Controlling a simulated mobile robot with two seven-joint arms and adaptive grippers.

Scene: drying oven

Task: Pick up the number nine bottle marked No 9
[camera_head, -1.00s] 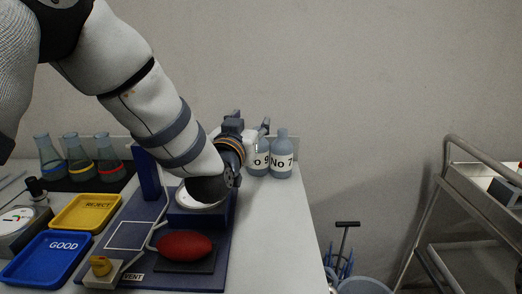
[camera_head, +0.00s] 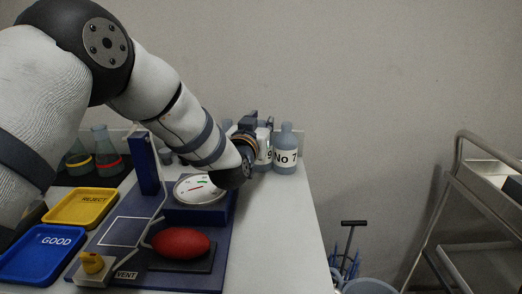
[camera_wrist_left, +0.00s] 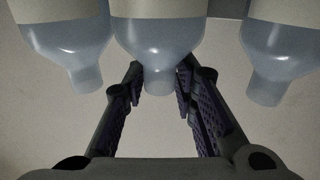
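The No 9 bottle (camera_head: 265,157) stands at the back right of the table, pale blue with a white label. My left gripper covers its left part, so only the "9" shows. My left gripper (camera_head: 257,124) is at the height of the bottle's upper part. In the left wrist view, the gripper (camera_wrist_left: 160,90) is open, with its fingers on either side of the neck of the middle bottle (camera_wrist_left: 158,50). No clear contact shows, and no label is readable there. My right gripper is not in view.
The No 7 bottle (camera_head: 286,155) stands close to the right of No 9. Bottles flank the middle one in the wrist view. A round gauge (camera_head: 199,189), a red bulb (camera_head: 181,241), a yellow REJECT tray (camera_head: 80,208) and a blue GOOD tray (camera_head: 42,256) lie nearer. The table's right front is clear.

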